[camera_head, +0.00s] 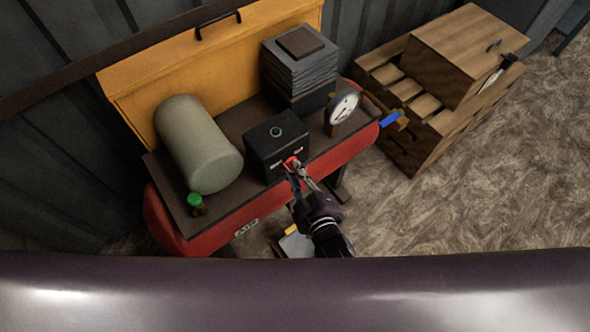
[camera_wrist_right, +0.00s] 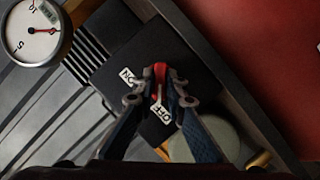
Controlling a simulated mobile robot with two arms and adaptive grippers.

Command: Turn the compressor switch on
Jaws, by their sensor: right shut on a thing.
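The compressor (camera_head: 200,240) is a red tank with a dark top plate, in the middle of the head view. On it stands a black switch box (camera_head: 268,137) with a red switch (camera_head: 291,162) on its front. My right gripper (camera_head: 296,168) is at the switch, its fingers closed around it. In the right wrist view the red switch (camera_wrist_right: 159,73) sits between the fingertips of the gripper (camera_wrist_right: 160,92). An "ON" label (camera_wrist_right: 127,76) and an "OFF" label (camera_wrist_right: 160,112) lie on either side of it. The exact switch position is partly hidden by the fingers. My left gripper is not in view.
A pressure gauge (camera_head: 343,106) stands right of the box, and a grey-green cylinder (camera_head: 195,140) lies left of it. A green knob (camera_head: 195,200) is at the front left. A finned block (camera_head: 299,68) stands behind. Wooden crates (camera_head: 433,75) stand at the right; floor is clear below them.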

